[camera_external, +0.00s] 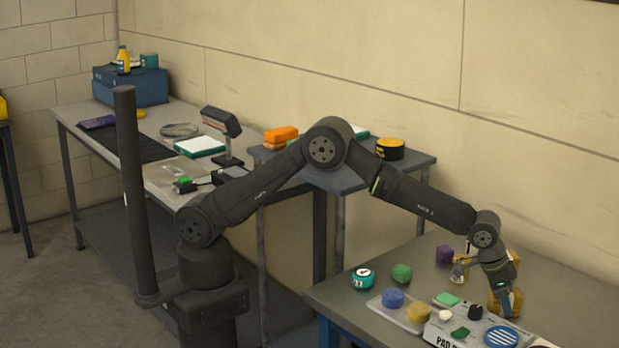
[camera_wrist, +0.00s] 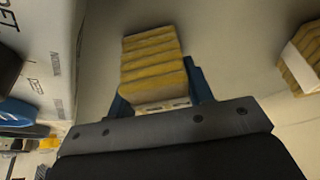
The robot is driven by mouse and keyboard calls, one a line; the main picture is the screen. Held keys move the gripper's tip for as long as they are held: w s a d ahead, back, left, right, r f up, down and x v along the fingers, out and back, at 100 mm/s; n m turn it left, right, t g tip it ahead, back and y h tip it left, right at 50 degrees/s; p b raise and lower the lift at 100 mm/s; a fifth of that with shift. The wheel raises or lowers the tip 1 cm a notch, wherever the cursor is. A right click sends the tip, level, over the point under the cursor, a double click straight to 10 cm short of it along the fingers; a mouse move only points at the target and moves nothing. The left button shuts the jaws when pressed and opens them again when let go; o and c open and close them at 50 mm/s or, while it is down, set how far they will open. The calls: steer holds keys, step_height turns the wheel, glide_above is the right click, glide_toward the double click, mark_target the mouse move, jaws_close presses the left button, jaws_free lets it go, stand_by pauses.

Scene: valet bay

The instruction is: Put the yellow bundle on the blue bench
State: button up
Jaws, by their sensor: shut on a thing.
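My gripper (camera_external: 498,293) points down over the grey-topped table at the right front. It is shut on a yellow bundle (camera_external: 515,301). In the wrist view the ribbed yellow bundle (camera_wrist: 153,62) sits between the blue fingers (camera_wrist: 160,95), with a pale band near the palm. Whether the bundle touches the tabletop, I cannot tell. A second yellow bundle with a white band (camera_wrist: 302,60) lies at the right of the wrist view. A bench with a blue-grey top (camera_external: 345,181) stands mid-picture against the wall, partly hidden behind my arm.
On that bench are orange blocks (camera_external: 281,134) and a yellow-and-black round item (camera_external: 390,149). The front table (camera_external: 345,297) holds a white labelled box (camera_external: 452,334), blue (camera_external: 392,299) and green (camera_external: 402,273) lumps, and a teal round item (camera_external: 363,278). A long workbench (camera_external: 95,125) stands at left.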

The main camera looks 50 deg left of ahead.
steer(key=o, duration=1.1)
steer(key=shift+f, duration=0.1)
steer(key=shift+c, duration=0.2)
steer(key=v, duration=1.2)
